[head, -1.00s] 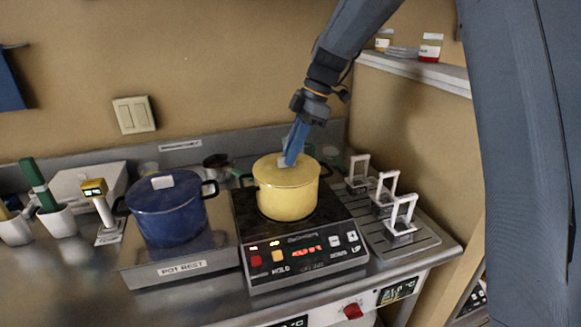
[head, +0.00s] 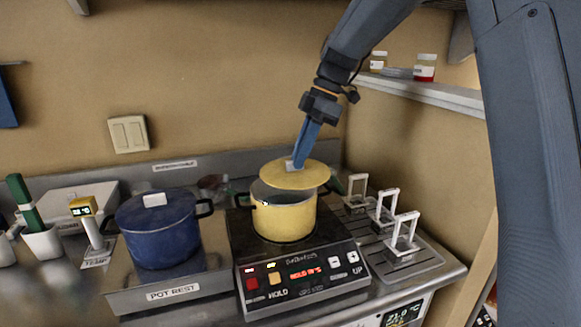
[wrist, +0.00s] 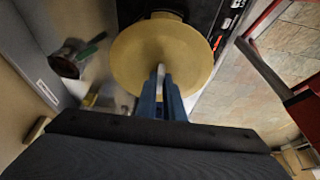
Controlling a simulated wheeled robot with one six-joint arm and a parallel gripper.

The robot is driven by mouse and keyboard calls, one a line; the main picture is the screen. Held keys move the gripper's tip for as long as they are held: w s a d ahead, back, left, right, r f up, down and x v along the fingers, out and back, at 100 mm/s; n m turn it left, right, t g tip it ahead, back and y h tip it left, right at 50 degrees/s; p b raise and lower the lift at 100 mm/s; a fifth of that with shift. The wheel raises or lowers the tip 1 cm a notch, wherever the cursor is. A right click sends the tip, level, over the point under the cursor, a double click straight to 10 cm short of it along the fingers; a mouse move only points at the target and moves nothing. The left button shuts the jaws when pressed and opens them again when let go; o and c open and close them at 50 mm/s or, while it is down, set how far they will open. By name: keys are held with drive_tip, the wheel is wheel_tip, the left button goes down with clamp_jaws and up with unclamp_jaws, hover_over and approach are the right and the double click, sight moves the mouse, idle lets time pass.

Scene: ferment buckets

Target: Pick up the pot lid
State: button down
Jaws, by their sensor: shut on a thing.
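The yellow pot lid (head: 275,177) hangs in the head view just above the open yellow pot (head: 283,217), tilted slightly. My gripper (head: 300,158) is shut on the pale knob at the top of the lid. In the wrist view the lid (wrist: 140,55) is a broad round disc in front of my gripper (wrist: 160,80), whose two blue fingers close on the knob. The pot stands on the black hot plate (head: 305,275).
A blue lidded pot (head: 158,235) stands left on the plate marked POT REST (head: 172,292). A rack with several white upright holders (head: 402,240) stands right of the hot plate. A shelf with small jars (head: 425,68) is at upper right.

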drive_tip(key=w+d+b, duration=0.4)
drive_tip(key=d, duration=1)
